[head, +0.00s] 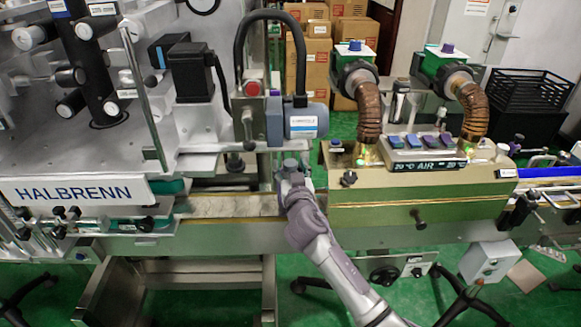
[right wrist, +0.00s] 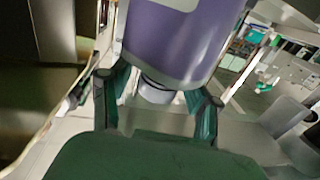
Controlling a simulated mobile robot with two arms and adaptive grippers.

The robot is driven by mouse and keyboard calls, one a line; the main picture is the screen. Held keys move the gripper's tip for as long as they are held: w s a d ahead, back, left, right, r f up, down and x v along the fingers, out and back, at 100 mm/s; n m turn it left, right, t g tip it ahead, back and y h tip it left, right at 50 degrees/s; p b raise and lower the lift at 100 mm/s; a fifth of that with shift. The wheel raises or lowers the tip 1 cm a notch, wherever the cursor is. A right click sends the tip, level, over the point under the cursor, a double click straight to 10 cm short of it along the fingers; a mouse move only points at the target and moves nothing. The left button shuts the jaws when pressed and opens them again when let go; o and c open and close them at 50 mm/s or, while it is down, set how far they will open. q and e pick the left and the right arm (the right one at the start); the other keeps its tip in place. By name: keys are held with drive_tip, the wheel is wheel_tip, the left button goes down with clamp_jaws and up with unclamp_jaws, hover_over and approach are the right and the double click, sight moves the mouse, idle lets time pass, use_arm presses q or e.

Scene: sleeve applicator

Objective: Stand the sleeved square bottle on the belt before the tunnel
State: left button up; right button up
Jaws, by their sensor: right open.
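My right gripper (head: 290,172) is open above the belt (head: 235,205), just left of the tunnel (head: 420,205), a beige box with two brown hoses. In the right wrist view its two green fingers (right wrist: 158,92) stand apart. A purple-grey rounded body (right wrist: 180,45) with a white label fills the top of that view, beyond the fingertips. It looks like the blue-grey housing (head: 297,123) above the gripper in the head view. I cannot make out the sleeved square bottle for certain; the arm hides part of the belt. My left gripper is not in view.
The HALBRENN labelling machine (head: 85,192) stands at the left. A black curved cable (head: 240,45) arches up beside the housing. The belt is bare left of the gripper. A blue conveyor (head: 550,172) leads away right of the tunnel. Cardboard boxes (head: 315,70) stand behind.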

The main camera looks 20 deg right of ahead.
drive_tip(key=shift+r, duration=0.1)
drive_tip(key=s+a+b, duration=0.2)
drive_tip(key=s, duration=1)
drive_tip(key=s+f+n+g+y, duration=0.1)
drive_tip(key=s+f+g, duration=0.2)
drive_tip(key=f, duration=1)
drive_tip(key=s+f+n+g+y, duration=0.1)
drive_tip(key=s+f+n+g, duration=0.15)
drive_tip(key=f, duration=1.05)
drive_tip(key=s+f+g+y, duration=0.1)
drive_tip(key=s+f+g, duration=0.25)
drive_tip(key=f, duration=0.85)
drive_tip(key=s+d+f+g, duration=0.2)
drive_tip(key=s+f+g, duration=0.2)
drive_tip(key=s+f, duration=1.45)
drive_tip(key=s+d+f+g, duration=0.1)
drive_tip(key=s+f+g, duration=0.1)
drive_tip(key=s, duration=0.8)
drive_tip(key=s+d+f+g, duration=0.1)
drive_tip(key=s+f, duration=0.2)
drive_tip(key=s, duration=0.7)
drive_tip(key=shift+s+n+g, duration=0.4)
drive_tip(key=shift+n, duration=0.05)
